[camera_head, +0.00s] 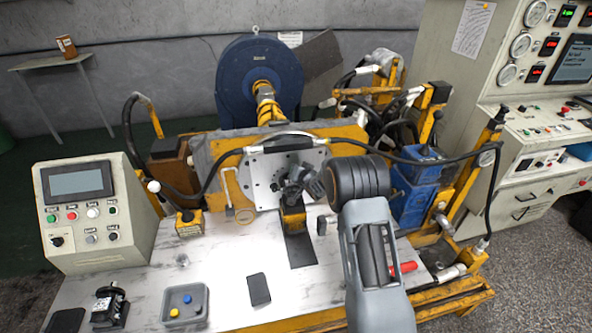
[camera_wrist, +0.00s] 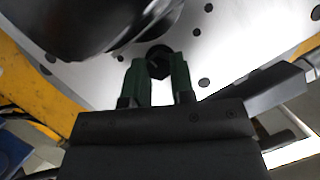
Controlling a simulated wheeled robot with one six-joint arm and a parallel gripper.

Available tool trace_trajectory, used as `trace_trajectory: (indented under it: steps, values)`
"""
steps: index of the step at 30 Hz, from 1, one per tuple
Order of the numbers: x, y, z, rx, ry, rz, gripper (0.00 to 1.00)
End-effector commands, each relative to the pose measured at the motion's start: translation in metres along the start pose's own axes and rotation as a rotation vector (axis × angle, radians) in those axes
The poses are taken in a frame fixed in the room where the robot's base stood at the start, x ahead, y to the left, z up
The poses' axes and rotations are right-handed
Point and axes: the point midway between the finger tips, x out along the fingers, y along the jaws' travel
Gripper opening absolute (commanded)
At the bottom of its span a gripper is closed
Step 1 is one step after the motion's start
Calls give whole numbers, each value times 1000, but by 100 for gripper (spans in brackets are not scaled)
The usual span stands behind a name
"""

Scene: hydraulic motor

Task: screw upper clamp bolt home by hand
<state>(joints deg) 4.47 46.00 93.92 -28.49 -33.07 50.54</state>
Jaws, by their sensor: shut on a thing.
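My gripper shows in the wrist view (camera_wrist: 158,75) as two dark green fingers closed on the head of a dark bolt, the upper clamp bolt (camera_wrist: 158,58). The bolt sits against the grey metal mounting plate (camera_wrist: 230,55), which has several round holes. How deep its thread goes is hidden. In the head view the mounting plate (camera_head: 262,172) stands upright at the middle of the bench, and my arm reaches it from the right. My fingers and the bolt are hard to make out there. A large dark rounded body, apparently the motor (camera_wrist: 75,25), fills the wrist view's upper left.
A control box (camera_head: 85,215) stands at the bench's left. A grey tray (camera_head: 185,304) with small coloured parts, a black phone-like slab (camera_head: 259,289) and a small dark pump-like part (camera_head: 109,307) lie in front. A black hose (camera_head: 425,160) arches across the plate. Gauges and a console stand right.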

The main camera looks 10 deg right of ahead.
Motion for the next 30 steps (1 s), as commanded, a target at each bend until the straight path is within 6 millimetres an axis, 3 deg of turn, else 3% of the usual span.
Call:
trace_trajectory:
  steps: [11, 12, 19, 30]
  values:
    - [0, 0, -1, 32, 1, -14, 0]
    - [0, 0, -1, 32, 1, -14, 24]
    - [0, 0, 0, 32, 0, -13, 46]
    - [-6, 0, 0, 32, 0, -13, 48]
